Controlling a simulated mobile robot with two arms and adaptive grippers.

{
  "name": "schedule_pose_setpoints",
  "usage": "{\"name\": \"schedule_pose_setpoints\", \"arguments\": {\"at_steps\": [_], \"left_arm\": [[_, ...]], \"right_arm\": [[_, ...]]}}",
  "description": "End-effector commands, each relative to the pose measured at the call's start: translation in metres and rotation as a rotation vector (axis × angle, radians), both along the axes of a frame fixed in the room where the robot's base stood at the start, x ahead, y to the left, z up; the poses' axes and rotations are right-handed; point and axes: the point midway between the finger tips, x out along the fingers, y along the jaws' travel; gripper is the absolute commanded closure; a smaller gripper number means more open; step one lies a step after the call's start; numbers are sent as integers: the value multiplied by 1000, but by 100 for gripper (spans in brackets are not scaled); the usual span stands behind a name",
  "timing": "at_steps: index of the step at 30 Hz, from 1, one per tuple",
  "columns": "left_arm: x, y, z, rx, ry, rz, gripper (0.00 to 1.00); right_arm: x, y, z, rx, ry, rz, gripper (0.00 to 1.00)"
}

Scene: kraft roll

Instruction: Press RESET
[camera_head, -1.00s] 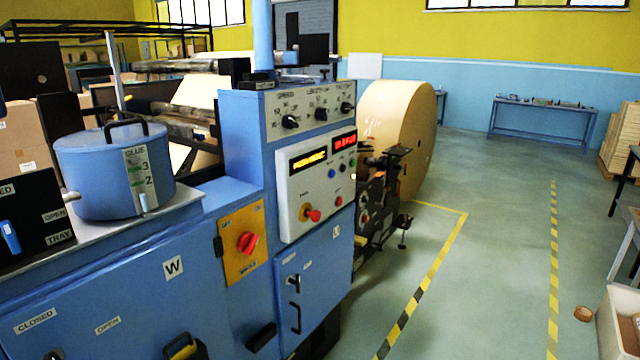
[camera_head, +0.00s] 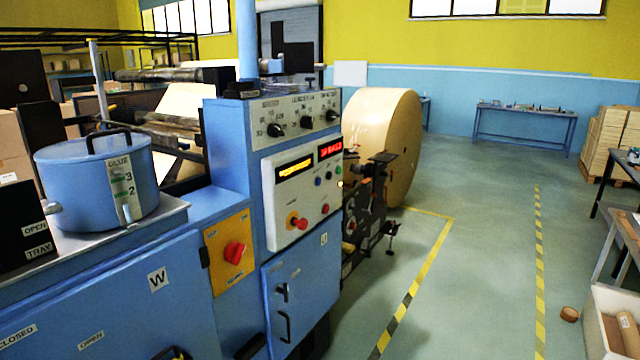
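A light grey control panel (camera_head: 285,213) is on the front of the blue machine cabinet (camera_head: 229,151), left of the picture's middle. The button labels are too small to read, so I cannot tell which one is RESET. A blue button (camera_head: 318,182) and a green button (camera_head: 340,169) sit under the displays. Neither of my grippers is in view.
A blue glue pot (camera_head: 84,190) stands on the machine's left part. A red rotary switch (camera_head: 235,253) is on an orange plate. A large kraft roll (camera_head: 395,120) stands behind. Open floor (camera_head: 480,240) with striped tape lies to the right, near an open box (camera_head: 597,325).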

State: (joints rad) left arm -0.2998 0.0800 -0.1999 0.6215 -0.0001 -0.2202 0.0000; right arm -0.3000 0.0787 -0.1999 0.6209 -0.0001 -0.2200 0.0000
Motion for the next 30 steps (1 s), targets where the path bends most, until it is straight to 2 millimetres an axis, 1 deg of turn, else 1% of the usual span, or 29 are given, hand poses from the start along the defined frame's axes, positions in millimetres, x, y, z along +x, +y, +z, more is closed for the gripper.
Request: {"name": "schedule_pose_setpoints", "arguments": {"at_steps": [1,3,30], "left_arm": [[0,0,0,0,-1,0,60],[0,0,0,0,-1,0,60],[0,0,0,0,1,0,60]], "right_arm": [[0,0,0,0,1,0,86],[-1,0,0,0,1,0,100],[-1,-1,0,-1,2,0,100]]}}
